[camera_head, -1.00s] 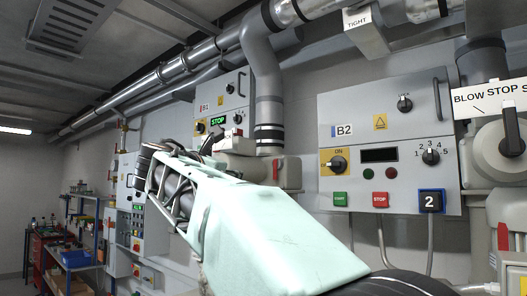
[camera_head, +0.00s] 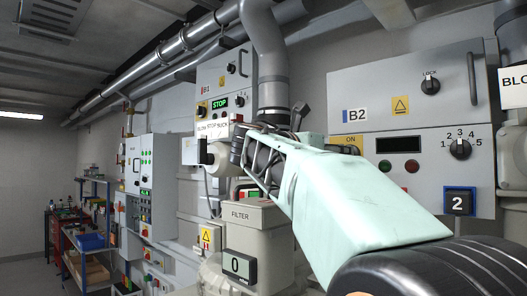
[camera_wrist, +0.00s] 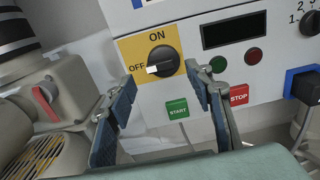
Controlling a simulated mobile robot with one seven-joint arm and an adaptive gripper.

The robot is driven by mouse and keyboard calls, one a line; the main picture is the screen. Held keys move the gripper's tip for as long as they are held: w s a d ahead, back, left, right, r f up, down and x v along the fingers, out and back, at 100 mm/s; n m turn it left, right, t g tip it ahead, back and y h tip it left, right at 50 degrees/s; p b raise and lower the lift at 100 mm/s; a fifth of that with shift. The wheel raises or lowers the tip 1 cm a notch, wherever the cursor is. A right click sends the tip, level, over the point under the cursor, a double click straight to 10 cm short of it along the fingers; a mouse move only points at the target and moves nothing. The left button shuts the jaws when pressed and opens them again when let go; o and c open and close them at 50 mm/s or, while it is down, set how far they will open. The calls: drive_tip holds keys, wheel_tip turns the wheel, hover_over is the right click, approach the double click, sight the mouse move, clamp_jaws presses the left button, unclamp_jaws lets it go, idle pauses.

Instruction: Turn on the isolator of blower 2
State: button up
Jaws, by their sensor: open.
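The B2 panel (camera_head: 405,100) is the grey box at the right in the head view. Its isolator is a black rotary knob (camera_wrist: 163,60) on a yellow ON/OFF plate (camera_wrist: 136,51) in the wrist view, with its white mark towards OFF.
Below the isolator are a green START button (camera_wrist: 177,109) and a red STOP button (camera_wrist: 239,95). The panel display (camera_wrist: 233,30) is dark. A beige pipe fitting with a red lever (camera_wrist: 45,104) stands at the left. A filter housing (camera_head: 252,222) stands below my arm.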

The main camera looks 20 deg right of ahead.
drive_tip(key=x, duration=0.5)
drive_tip(key=shift+w+d+p, duration=0.15)
drive_tip(key=shift+p, duration=0.25)
drive_tip(key=c, duration=1.2)
